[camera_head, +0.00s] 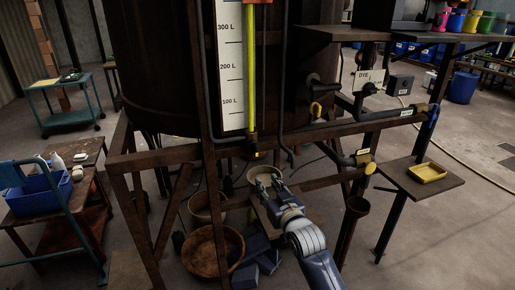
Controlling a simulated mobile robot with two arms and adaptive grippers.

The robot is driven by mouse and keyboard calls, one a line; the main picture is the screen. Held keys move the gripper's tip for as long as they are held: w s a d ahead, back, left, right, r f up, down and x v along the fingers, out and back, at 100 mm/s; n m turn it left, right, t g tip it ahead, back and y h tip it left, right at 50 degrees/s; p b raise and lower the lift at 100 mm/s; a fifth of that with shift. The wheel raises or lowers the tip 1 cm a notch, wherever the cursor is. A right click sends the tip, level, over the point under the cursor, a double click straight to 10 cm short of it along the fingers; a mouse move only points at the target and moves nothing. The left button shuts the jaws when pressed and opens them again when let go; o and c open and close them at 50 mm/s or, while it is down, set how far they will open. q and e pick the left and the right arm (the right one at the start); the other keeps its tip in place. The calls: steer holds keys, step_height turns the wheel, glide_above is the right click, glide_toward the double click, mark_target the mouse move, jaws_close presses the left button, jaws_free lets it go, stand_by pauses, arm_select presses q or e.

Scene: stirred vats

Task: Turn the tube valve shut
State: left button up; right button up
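A sight tube (251,75) filled with yellow stands beside the white level scale (230,60) on the vat's front. At its foot, on the frame's crossbar, is a small dark and yellow fitting, the tube valve (253,148). Its handle is too small to read clearly. My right gripper (268,182) is below and slightly right of the valve, apart from it. Its two fingers look spread and empty, in front of a pale pail (262,170). My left gripper is not in view.
Rusty frame bars (330,128) surround the vat (160,70). Other pipe valves (316,109) sit to the right, with a yellow tray (427,172) on a shelf. A wide basket (212,252) and dark blocks (262,258) lie below.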

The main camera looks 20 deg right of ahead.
steer(key=t, duration=0.1)
glide_toward(257, 149)
steer(key=s, duration=0.2)
steer(key=w+p, duration=0.2)
steer(key=w, duration=0.9)
steer(key=shift+w+a+p, duration=0.15)
steer(key=shift+p, duration=0.2)
steer(key=shift+c, duration=0.4)
jaws_close()
